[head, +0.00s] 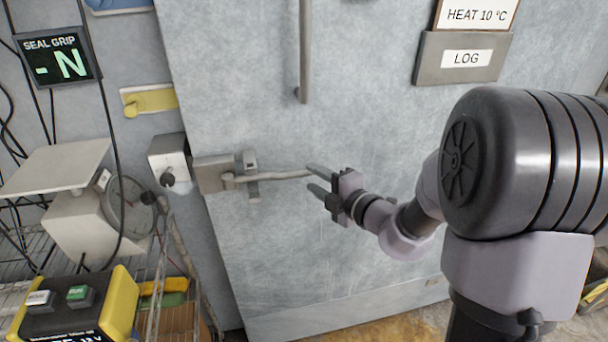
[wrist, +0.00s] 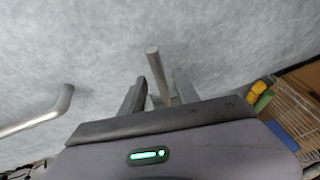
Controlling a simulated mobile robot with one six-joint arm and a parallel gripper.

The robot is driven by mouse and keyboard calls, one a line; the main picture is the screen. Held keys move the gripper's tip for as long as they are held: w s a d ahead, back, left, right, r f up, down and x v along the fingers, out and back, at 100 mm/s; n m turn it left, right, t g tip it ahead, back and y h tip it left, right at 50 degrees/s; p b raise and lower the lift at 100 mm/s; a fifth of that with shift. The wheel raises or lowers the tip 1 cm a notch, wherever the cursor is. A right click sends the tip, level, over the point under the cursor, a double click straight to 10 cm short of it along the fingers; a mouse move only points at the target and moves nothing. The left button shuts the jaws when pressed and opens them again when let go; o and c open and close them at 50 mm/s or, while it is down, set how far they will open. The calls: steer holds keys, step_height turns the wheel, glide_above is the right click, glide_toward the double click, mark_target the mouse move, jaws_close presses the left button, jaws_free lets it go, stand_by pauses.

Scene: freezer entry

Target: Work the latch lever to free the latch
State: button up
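The latch lever (head: 275,176) is a slim grey bar running roughly level from the latch body (head: 212,174) on the left side of the grey freezer door (head: 370,200). My gripper (head: 314,179) is at the lever's free right end, with its fingers pointing left. The fingers are parted. In the wrist view, the rod-like lever (wrist: 153,60) shows between the two fingers of my gripper (wrist: 158,84), with gaps visible beside it. Whether either finger touches it is unclear. The latch body is not clearly seen in the wrist view.
A vertical door handle (head: 304,50) stands above the lever. A display (head: 57,58) reads "SEAL GRIP -N". A yellow handle (head: 150,99) is on the wall at left. A wire shelf with a dial scale (head: 130,205) and a yellow-black box (head: 75,305) stands at lower left.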

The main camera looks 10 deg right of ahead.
mark_target(308, 175)
steer(key=x, duration=0.4)
steer(key=shift+a+b, duration=0.1)
steer(key=shift+b, duration=0.2)
jaws_close()
stand_by(1.1)
